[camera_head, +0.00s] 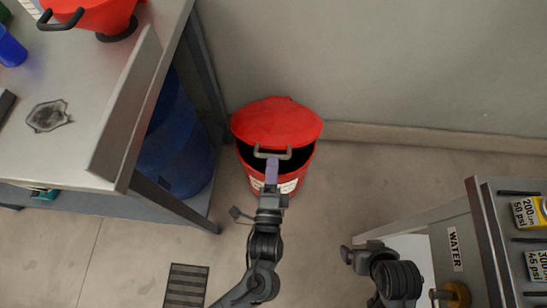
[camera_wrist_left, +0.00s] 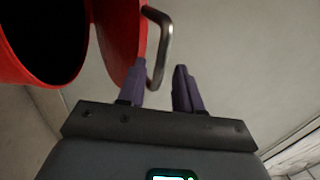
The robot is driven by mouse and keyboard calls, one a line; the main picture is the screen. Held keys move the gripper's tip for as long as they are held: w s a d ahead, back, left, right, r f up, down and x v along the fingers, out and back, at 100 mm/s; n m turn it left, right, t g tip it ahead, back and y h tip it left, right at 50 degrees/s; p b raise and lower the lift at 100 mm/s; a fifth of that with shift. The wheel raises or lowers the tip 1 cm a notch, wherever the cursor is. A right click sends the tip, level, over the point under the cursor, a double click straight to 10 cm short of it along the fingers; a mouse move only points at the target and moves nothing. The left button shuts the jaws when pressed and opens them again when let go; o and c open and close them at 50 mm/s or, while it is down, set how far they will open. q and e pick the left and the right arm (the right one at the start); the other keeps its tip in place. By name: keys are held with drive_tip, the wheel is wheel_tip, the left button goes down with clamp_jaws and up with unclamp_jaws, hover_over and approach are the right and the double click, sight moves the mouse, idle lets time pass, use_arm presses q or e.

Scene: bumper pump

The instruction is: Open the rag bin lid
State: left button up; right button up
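The red rag bin (camera_head: 296,174) stands on the floor against the back wall. Its red lid (camera_head: 277,121) is raised and tilted back, showing the dark inside. The grey lid handle (camera_head: 287,156) is at the lid's near edge. My left gripper (camera_head: 271,165) reaches the handle from the front. In the left wrist view, its two purple fingers (camera_wrist_left: 162,88) are apart, with the handle (camera_wrist_left: 163,45) by the left finger and a gap to the right finger. My right arm's wrist (camera_head: 370,255) is at the lower right; its fingertips cannot be made out.
A metal workbench (camera_head: 75,110) is at the left, with a blue drum (camera_head: 178,145) beneath it. A cart marked WATER (camera_head: 455,250) stands at the lower right. A dark floor grate (camera_head: 186,286) lies in front. Floor between bin and cart is clear.

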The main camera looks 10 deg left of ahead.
use_arm(q)
drive_tip(key=shift+w+a+r+b, duration=0.1)
drive_tip(key=shift+w+b, duration=0.25)
drive_tip(key=shift+w, duration=0.55)
drive_tip(key=shift+w+a+r+b, duration=0.1)
drive_tip(key=shift+w+b, duration=0.25)
drive_tip(key=shift+w, duration=0.5)
clamp_jaws()
